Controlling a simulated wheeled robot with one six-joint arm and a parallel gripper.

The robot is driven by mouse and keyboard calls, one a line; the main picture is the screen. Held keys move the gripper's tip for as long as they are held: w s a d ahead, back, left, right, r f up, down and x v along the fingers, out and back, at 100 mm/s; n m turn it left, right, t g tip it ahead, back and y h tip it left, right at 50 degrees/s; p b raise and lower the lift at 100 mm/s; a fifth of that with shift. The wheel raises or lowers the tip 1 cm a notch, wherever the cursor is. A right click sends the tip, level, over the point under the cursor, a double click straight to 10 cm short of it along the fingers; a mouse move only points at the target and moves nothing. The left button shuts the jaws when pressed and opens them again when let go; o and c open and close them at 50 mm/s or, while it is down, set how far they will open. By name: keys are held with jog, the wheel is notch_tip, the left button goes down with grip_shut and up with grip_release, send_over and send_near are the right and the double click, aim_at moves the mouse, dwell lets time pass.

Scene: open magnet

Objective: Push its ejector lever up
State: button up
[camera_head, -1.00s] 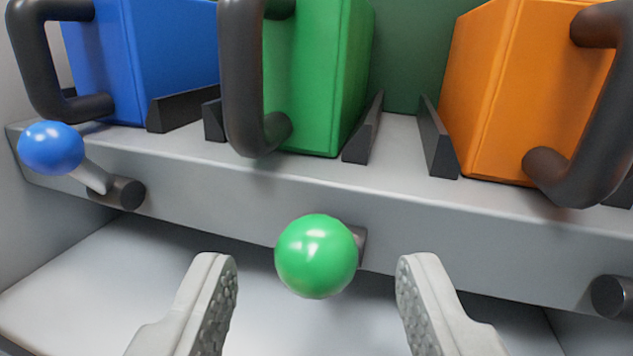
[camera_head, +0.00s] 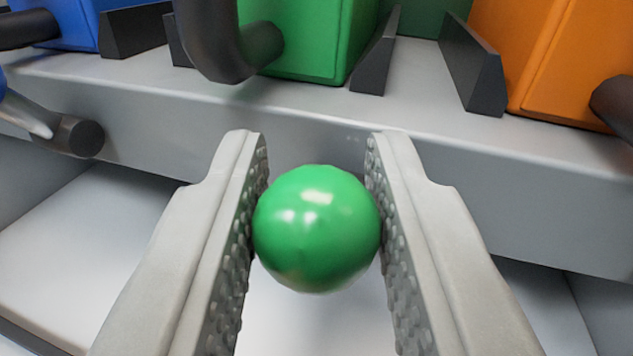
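The green ball knob (camera_head: 317,230) of the ejector lever is in the middle of the view, in front of the grey ledge's front face. The lever's shaft is hidden behind the ball. My gripper (camera_head: 316,150) has one finger on each side of the ball. Both studded pads appear to touch it, and the fingertips reach past it toward the ledge. The green block (camera_head: 300,40) stands on the ledge above, with a dark handle (camera_head: 215,50) on its front.
The grey ledge (camera_head: 480,170) crosses the view. A blue block (camera_head: 65,25) and an orange block (camera_head: 560,60) stand left and right, between dark wedge-shaped guides (camera_head: 472,65). Another lever's dark pivot (camera_head: 82,136) sticks out at left. Below the ledge is an open white area (camera_head: 80,230).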

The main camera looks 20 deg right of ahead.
jog(key=shift+w+d+r+g, duration=0.2)
jog(key=shift+r+g, duration=0.1)
jog(key=shift+g, duration=0.3)
jog(key=shift+w+d+r+m+g+y, duration=0.1)
jog(key=shift+w+r+m+g+y, duration=0.15)
jog(key=shift+g+y, duration=0.35)
jog(key=shift+w+d+r+m+g+y, duration=0.15)
jog(key=shift+m+g+y, duration=0.15)
jog(key=shift+g, duration=0.5)
jog(key=o, duration=1)
jog(key=shift+c, duration=0.2)
jog(key=shift+s, duration=0.1)
jog(key=v, duration=1.7)
jog(key=shift+a, duration=0.1)
